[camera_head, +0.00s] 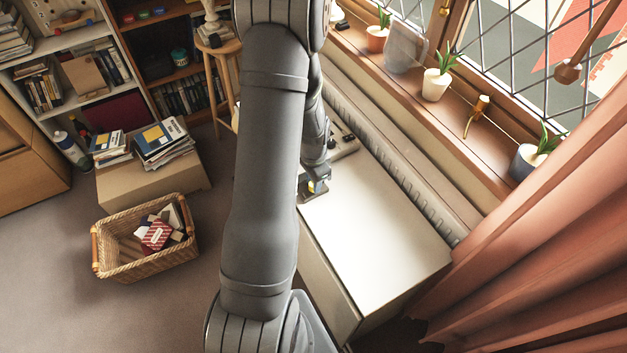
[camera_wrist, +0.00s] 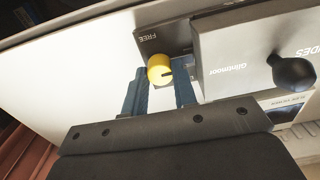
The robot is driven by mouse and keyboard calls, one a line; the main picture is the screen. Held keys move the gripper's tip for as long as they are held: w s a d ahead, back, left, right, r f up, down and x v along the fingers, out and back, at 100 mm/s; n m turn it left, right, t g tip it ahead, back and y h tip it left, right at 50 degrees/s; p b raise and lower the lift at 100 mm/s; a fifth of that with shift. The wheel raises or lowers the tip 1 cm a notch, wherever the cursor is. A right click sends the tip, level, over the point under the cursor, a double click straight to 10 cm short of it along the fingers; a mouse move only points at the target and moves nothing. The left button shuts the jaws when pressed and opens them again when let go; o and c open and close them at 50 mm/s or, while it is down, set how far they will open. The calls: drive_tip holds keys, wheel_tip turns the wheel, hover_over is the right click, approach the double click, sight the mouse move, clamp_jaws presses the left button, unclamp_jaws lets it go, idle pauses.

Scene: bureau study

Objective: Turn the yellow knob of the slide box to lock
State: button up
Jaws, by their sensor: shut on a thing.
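The panel adjoins the grey slide box (camera_wrist: 240,55), which bears lettering and a black round handle (camera_wrist: 293,68). My gripper (camera_wrist: 160,82) is at the knob, shut on it, with one blue-grey finger on each side. In the head view my gripper (camera_head: 314,187) is over the white cabinet top, and my arm hides much of the box.
The white cabinet top (camera_head: 375,235) is clear to the front and right. A window sill (camera_head: 455,110) with potted plants runs behind it, and a pink curtain (camera_head: 550,250) hangs at right. A wicker basket (camera_head: 125,268) stands on the floor at left.

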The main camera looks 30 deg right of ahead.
drive_tip(key=o, duration=1)
wheel_tip(320, 180, up, 17)
drive_tip(key=shift+r, duration=0.2)
idle(0.5)
wheel_tip(320, 180, down, 18)
drive_tip(key=shift+r, duration=0.25)
idle(0.4)
